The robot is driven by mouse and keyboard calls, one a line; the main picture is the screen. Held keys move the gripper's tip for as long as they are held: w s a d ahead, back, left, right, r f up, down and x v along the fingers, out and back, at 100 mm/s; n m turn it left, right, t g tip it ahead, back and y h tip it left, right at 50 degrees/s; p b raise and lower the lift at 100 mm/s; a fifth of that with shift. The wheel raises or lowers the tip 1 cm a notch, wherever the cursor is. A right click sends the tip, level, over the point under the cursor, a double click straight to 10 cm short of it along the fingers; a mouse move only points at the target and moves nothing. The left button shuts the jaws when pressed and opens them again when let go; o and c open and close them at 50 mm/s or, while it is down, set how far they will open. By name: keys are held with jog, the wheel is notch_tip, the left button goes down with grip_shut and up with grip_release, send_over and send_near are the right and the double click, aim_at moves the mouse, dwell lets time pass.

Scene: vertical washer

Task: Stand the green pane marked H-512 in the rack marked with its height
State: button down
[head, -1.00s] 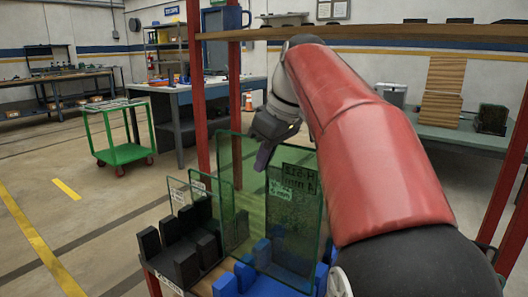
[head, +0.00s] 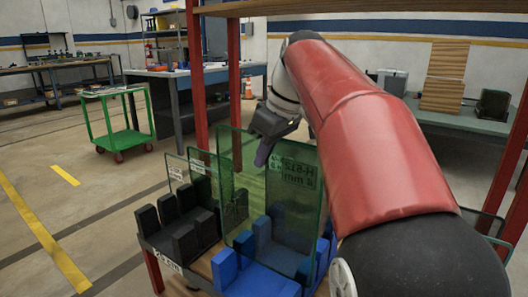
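The green pane (head: 240,185) is upright and see-through, with dark writing that reads roughly H-512 and a mm figure. My gripper (head: 264,152) is at its upper edge and appears shut on it; only one dark fingertip shows clearly. The pane's lower part is among the posts of a blue rack (head: 228,270); I cannot tell whether its bottom edge rests in the slot. A black rack (head: 180,240) stands left of the blue one, with a white label (head: 165,262) too small to read surely.
Smaller clear panes (head: 175,172) with white tags stand at the black rack. Red uprights (head: 195,80) and a wooden shelf (head: 380,6) frame the bench. A green cart (head: 120,130) stands on the floor behind. Part of another pane (head: 485,225) shows at right.

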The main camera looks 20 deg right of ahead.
aim_at(277, 160)
jog(key=shift+f+b, duration=2.5)
jog(key=shift+f, duration=0.9)
jog(key=shift+f+b, duration=0.45)
jog(key=shift+f, duration=0.15)
jog(key=c, duration=1.6)
grip_release()
jog(key=shift+o, duration=0.2)
jog(key=shift+f, duration=0.1)
jog(key=p+v, duration=0.2)
jog(key=v, duration=0.6)
